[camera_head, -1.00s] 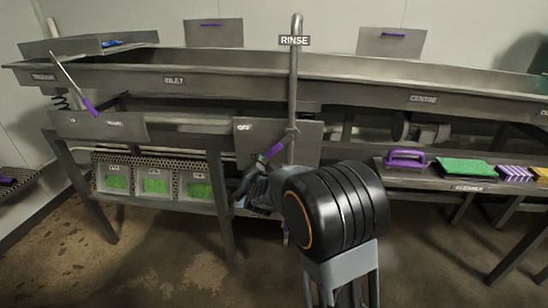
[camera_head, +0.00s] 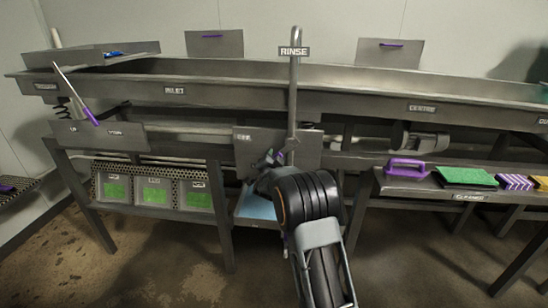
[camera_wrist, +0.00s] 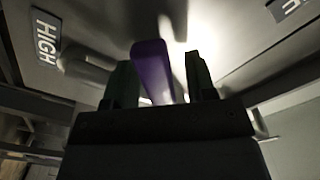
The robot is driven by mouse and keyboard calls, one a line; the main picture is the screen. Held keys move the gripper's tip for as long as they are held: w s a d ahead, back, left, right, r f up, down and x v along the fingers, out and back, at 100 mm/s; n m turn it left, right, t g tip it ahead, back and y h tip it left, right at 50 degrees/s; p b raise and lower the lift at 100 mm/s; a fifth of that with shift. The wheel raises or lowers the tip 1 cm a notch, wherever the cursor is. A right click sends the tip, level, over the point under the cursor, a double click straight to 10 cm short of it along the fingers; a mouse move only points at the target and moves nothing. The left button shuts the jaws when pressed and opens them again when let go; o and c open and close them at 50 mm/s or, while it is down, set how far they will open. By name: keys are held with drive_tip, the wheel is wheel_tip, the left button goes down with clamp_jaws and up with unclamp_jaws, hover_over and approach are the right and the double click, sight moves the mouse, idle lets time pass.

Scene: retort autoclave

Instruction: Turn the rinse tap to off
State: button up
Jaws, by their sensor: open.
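The rinse tap's purple handle (camera_head: 278,156) shows in the head view in front of a grey plate (camera_head: 308,152), mostly hidden behind my arm. The plate stands below the upright pipe (camera_head: 293,95) with the RINSE sign (camera_head: 294,51). A small label, too blurred to read surely, is at the plate's upper left. In the wrist view the purple handle (camera_wrist: 152,70) stands between the two dark green fingers of my gripper (camera_wrist: 160,80), nearer the left one. The gripper is open around it; I cannot tell whether a finger touches it. A HIGH label (camera_wrist: 45,37) is at upper left.
A long steel trough (camera_head: 350,95) runs above the plate. Another purple-handled lever (camera_head: 90,115) stands at the left. Several bins with green fronts (camera_head: 155,192) sit on the lower shelf. A right-hand shelf (camera_head: 430,184) holds a purple-handled tool (camera_head: 407,167) and green pad (camera_head: 465,177).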

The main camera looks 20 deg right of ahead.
drive_tip(key=shift+w+d, duration=0.35)
drive_tip(key=shift+w, duration=0.25)
clamp_jaws()
